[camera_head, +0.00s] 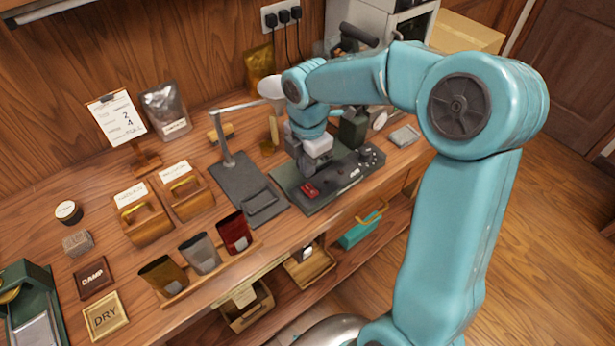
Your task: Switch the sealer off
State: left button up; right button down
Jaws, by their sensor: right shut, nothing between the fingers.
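The sealer appears to be the flat dark green unit (345,183) on the bench. It has a red switch (310,190) on its near left part and a dark knob (367,152) at its far right. I cannot tell the switch's position. My right gripper (309,170) is shut and empty. It points down over the sealer, just behind the red switch in the picture; I cannot tell whether it touches anything. My right arm hides part of the unit's back. My left gripper is not in view.
A metal stand (228,160) with a grey base stands left of the sealer. Pouches (204,254) stand in a wooden rack in front. Wooden holders (145,222) are further left. Plugs (284,17) sit in the wall socket. A small grey box (404,136) lies right of the sealer.

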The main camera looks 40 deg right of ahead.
aim_at(307, 188)
jog(key=f, duration=0.4)
jog(key=shift+w+d+f, duration=0.15)
jog(key=shift+w, duration=0.05)
jog(key=shift+s+f, duration=0.15)
jog(key=shift+f, duration=0.3)
jog(key=shift+f, duration=0.4)
jog(key=shift+r, duration=0.25)
jog(key=shift+f, duration=0.1)
